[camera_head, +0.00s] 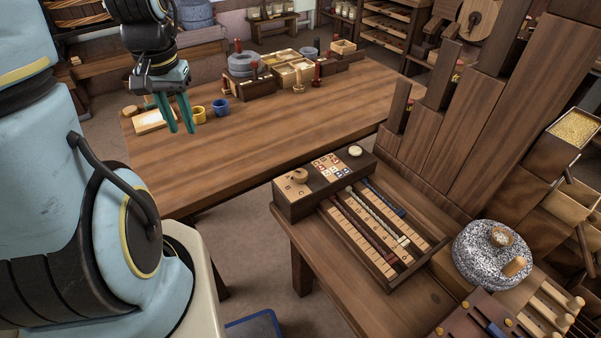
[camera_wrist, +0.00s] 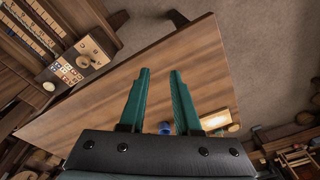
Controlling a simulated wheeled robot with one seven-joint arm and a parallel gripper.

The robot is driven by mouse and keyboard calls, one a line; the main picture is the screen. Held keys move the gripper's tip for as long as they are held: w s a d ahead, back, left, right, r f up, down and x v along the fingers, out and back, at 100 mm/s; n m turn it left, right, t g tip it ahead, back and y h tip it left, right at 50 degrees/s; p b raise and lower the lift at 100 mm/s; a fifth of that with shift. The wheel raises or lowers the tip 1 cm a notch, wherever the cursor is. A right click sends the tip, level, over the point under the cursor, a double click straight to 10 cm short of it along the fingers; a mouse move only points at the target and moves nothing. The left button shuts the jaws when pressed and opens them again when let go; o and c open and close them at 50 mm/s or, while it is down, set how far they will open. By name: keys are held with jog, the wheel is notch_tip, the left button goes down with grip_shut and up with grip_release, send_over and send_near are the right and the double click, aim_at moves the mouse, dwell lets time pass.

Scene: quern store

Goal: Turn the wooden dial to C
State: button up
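The wooden dial (camera_head: 299,176) is a small light knob on the left end of a dark control box, with letters A, B and C marked around it. Its setting is too small to read. In the wrist view the dial (camera_wrist: 84,61) shows at upper left, far from the fingers. My gripper (camera_head: 182,130) is over the left part of the long table in the head view. Its two green fingers point down, parted with nothing between them; in the wrist view the gripper (camera_wrist: 159,72) also shows a clear gap.
The control box (camera_head: 325,196) has sliders on its right side and sits on a separate bench. A yellow mug (camera_head: 198,115) and a blue mug (camera_head: 220,107) stand near my gripper. The long table (camera_head: 290,125) is clear in the middle. A speckled millstone (camera_head: 480,262) is at right.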

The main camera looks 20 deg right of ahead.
aim_at(300, 173)
jog(key=o, duration=0.4)
jog(key=w+d+f+m, duration=0.1)
jog(key=d+f+m, duration=0.1)
jog(key=d, duration=0.3)
jog(key=w+d+f+m+b, duration=0.1)
jog(key=d+f+m, duration=0.2)
jog(key=d+m, duration=0.1)
jog(key=w+d+f+m+b, duration=0.1)
jog(key=d+f+m, duration=0.1)
jog(key=d, duration=0.4)
jog(key=shift+d+f+m+g, duration=0.2)
jog(key=shift+f+m+g, duration=0.2)
jog(key=shift+f, duration=0.35)
jog(key=o, duration=0.4)
jog(key=d+f+m, duration=0.1)
jog(key=d, duration=0.2)
jog(key=s+d+f+m, duration=0.1)
jog(key=d+f+m, duration=0.1)
jog(key=d, duration=0.1)
jog(key=d+f+m, duration=0.2)
jog(key=d, duration=0.2)
jog(key=shift+s+d+b, duration=0.1)
jog(key=shift+s+b, duration=0.3)
jog(key=shift+c, duration=0.2)
notch_tip(300, 173, down, 11)
jog(key=shift+d+r+p, duration=0.1)
jog(key=shift+p, duration=0.8)
jog(key=shift+c, duration=0.4)
grip_shut()
